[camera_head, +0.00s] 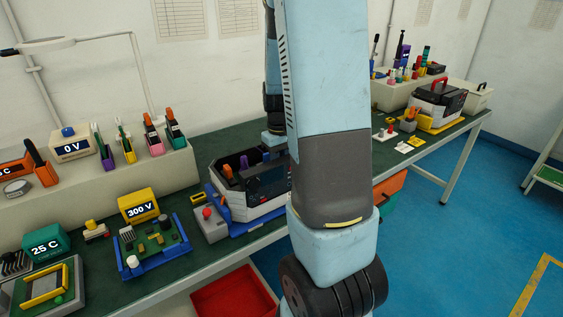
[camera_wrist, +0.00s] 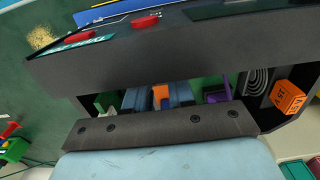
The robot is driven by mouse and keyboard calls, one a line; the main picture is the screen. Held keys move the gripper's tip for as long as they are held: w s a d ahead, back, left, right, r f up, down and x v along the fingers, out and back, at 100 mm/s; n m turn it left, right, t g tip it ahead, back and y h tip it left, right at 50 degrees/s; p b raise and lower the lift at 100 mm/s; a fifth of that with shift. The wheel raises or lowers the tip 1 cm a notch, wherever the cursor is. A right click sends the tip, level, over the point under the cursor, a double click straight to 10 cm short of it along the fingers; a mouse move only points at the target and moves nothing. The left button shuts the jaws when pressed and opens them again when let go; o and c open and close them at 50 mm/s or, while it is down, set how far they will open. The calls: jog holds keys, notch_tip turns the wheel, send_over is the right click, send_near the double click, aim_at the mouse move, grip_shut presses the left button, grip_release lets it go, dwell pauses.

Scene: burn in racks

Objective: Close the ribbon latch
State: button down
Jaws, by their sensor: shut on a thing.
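The open grey-and-black instrument case (camera_head: 265,190) stands on the green bench, with coloured parts inside. My gripper (camera_head: 276,152) is lowered at its open top, partly hidden behind my own arm. In the wrist view, a dark wall of the case (camera_wrist: 230,42) crosses the picture. Past the dark screwed bar, a small orange piece (camera_wrist: 160,92) shows between blue-grey blocks, low inside the case. My gripper is shut on what looks like this orange piece. I cannot tell whether it is the ribbon latch. The fingertips are not clearly visible.
A purple part (camera_wrist: 216,92), a fan grille (camera_wrist: 256,82) and an orange module (camera_wrist: 287,97) sit close around the grip. A blue-framed circuit board (camera_head: 150,245) lies left of the case. A red bin (camera_head: 233,297) is below the bench edge.

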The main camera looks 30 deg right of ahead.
jog(key=w+g, duration=0.1)
jog(key=g, duration=0.1)
jog(key=w+g, duration=0.1)
jog(key=g, duration=0.1)
jog(key=shift+w+f+g, duration=0.15)
jog(key=shift+w+g, duration=0.35)
jog(key=shift+g, duration=0.7)
jog(key=shift+w+f+g, duration=0.15)
jog(key=shift+w+g, duration=0.3)
jog(key=shift+g, duration=0.75)
jog(key=c, duration=1)
grip_release()
jog(key=shift+o, duration=0.2)
jog(key=v, duration=1.3)
jog(key=shift+w+a+r, duration=0.15)
jog(key=shift+w+a, duration=0.05)
jog(key=shift+w, duration=0.2)
